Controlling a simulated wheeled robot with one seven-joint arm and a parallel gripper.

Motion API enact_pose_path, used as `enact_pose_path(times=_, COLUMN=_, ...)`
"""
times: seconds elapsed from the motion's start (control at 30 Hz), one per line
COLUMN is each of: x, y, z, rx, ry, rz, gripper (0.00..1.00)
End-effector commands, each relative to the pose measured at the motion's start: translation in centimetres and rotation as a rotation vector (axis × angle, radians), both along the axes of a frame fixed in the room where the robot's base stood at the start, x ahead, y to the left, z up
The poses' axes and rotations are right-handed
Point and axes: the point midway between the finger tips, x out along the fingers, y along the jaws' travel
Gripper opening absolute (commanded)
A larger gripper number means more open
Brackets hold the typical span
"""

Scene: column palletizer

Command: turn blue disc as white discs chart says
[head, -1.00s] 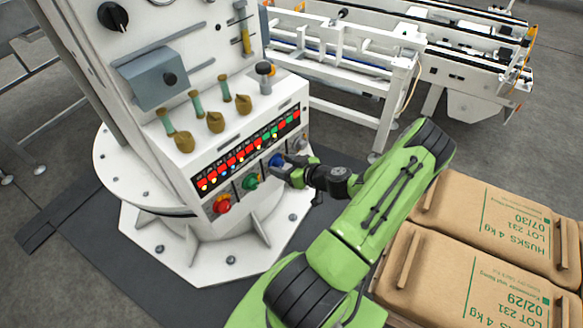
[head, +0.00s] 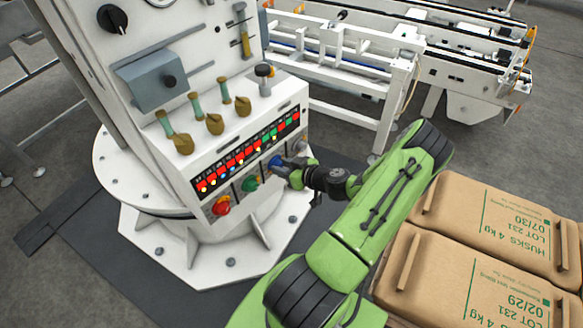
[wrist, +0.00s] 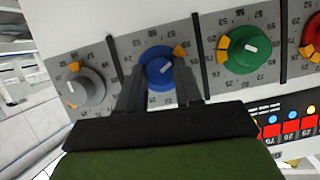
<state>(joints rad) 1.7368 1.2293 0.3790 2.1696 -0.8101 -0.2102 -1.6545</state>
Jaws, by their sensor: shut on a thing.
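The blue disc (wrist: 159,68) is a round knob with a white pointer line on the front panel of the white column. Its scale plate carries numbers and orange marks. In the head view the blue disc (head: 275,162) is partly covered by my gripper (head: 284,166). In the wrist view my gripper (wrist: 160,88) is shut on the blue disc, one finger on each side. No white discs chart can be made out in these frames.
A green knob (wrist: 243,52), a grey knob (wrist: 86,87) and a red knob (head: 221,204) flank the blue one. A lit strip (head: 245,157) runs above them. Levers (head: 182,143) stick up from the ledge. Cardboard boxes (head: 455,285) lie at the right.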

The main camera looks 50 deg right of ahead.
Motion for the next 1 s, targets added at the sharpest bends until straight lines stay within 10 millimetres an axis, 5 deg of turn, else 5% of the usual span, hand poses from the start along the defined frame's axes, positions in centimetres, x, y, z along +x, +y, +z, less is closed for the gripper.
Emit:
enact_pose_path(times=0.57, x=0.05, y=0.25, z=-0.14, rx=0.082, ry=-0.009, rz=0.009, gripper=0.04)
enact_pose_path(times=1.0, x=0.05, y=0.06, z=-0.40, rx=0.439, ry=-0.059, rz=0.011, gripper=0.04)
